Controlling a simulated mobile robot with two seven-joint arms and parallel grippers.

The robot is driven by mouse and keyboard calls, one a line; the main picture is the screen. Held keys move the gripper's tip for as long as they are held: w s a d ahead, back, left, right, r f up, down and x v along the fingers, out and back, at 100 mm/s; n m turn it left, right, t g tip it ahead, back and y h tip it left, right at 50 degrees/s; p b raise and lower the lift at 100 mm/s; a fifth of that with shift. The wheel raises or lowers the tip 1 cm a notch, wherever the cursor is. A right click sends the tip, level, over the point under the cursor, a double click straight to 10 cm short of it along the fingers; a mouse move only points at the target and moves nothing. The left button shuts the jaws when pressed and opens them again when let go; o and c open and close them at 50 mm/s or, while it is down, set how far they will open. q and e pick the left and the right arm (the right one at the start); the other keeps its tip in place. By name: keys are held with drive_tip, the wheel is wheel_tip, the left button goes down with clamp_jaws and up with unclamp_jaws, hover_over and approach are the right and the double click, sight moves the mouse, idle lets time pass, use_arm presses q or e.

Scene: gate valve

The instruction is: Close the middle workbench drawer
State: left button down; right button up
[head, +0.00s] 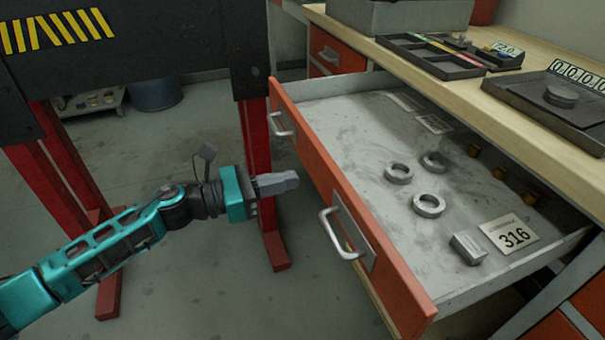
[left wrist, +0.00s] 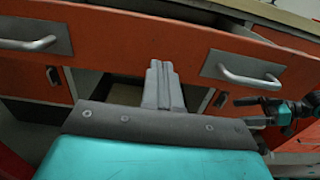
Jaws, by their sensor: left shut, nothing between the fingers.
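The workbench drawer (head: 345,215) stands pulled out, with an orange-red front and two silver bar handles. In the head view its nearer handle (head: 345,235) is at the lower middle and its farther handle (head: 280,124) is up and to the left. The left wrist view shows the drawer front (left wrist: 130,35) across the picture with a handle on each side. My left gripper (head: 292,181) is shut and empty. It points at the drawer front between the two handles. I cannot tell whether it touches the front.
The drawer holds metal rings (head: 428,206), a small block (head: 467,248), brass pieces and a 316 card (head: 510,234). The wooden benchtop (head: 480,100) carries trays. A dark panel on red legs (head: 257,150) stands left of the drawer. Open floor lies below my left arm.

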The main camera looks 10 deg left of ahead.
sight(319, 173)
use_arm(q)
drive_tip(key=shift+x, duration=1.95)
use_arm(e)
drive_tip(key=shift+a+r, duration=0.1)
drive_tip(key=shift+r, duration=0.05)
use_arm(q)
drive_tip(key=shift+w+d, duration=0.1)
